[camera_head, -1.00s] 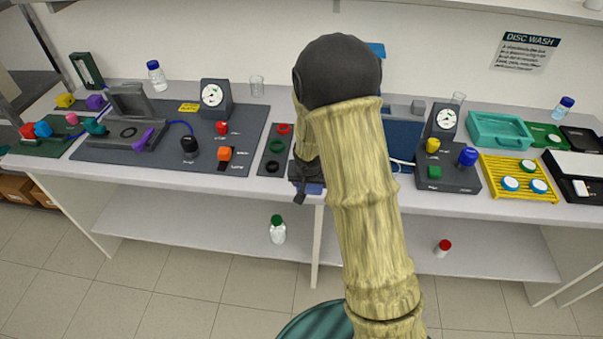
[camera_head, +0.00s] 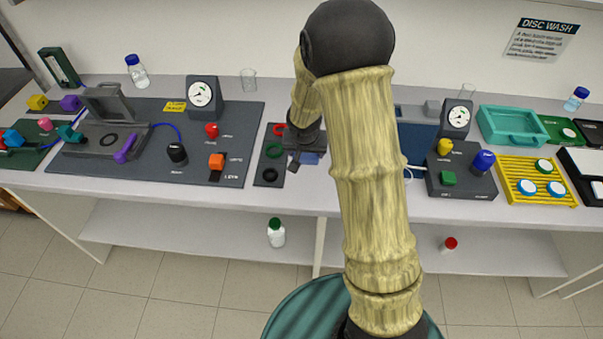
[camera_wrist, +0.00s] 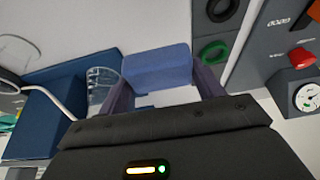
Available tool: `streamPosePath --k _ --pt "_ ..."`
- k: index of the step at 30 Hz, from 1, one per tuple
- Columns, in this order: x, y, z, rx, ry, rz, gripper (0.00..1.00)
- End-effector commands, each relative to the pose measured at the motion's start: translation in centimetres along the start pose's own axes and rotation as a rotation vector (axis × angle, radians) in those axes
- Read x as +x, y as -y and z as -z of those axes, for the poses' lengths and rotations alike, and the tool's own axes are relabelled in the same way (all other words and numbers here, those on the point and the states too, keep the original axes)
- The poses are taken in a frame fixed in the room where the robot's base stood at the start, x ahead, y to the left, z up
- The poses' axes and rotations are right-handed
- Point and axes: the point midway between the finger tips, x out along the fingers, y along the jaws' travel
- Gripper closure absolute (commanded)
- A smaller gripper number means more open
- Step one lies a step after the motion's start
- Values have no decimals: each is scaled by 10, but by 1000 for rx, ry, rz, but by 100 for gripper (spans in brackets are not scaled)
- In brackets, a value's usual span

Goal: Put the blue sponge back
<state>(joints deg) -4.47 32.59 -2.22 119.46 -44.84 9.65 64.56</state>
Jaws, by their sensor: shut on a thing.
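The blue sponge (camera_wrist: 157,66) is a plain blue block held between the fingertips of my gripper (camera_wrist: 160,82) in the wrist view. My gripper is shut on it. I cannot tell whether the sponge touches the bench. My arm hides part of the bench behind it.
A blue box (camera_head: 418,143) stands right of my arm; it also shows in the wrist view (camera_wrist: 35,115). A clear beaker (camera_wrist: 102,80) is beside the sponge in the wrist view. A control box with knobs (camera_head: 462,184) and a yellow rack (camera_head: 515,190) are further right.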

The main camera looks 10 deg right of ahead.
Motion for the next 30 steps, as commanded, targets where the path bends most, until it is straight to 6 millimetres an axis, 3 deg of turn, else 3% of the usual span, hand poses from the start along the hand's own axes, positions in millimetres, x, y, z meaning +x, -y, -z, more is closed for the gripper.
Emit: streamPosePath --k 11,21,30 --pt "2 10 -5 -18 1 7 55" --pt "50 5 -24 -12 2 2 55" --pt "54 4 -24 -7 0 3 55"
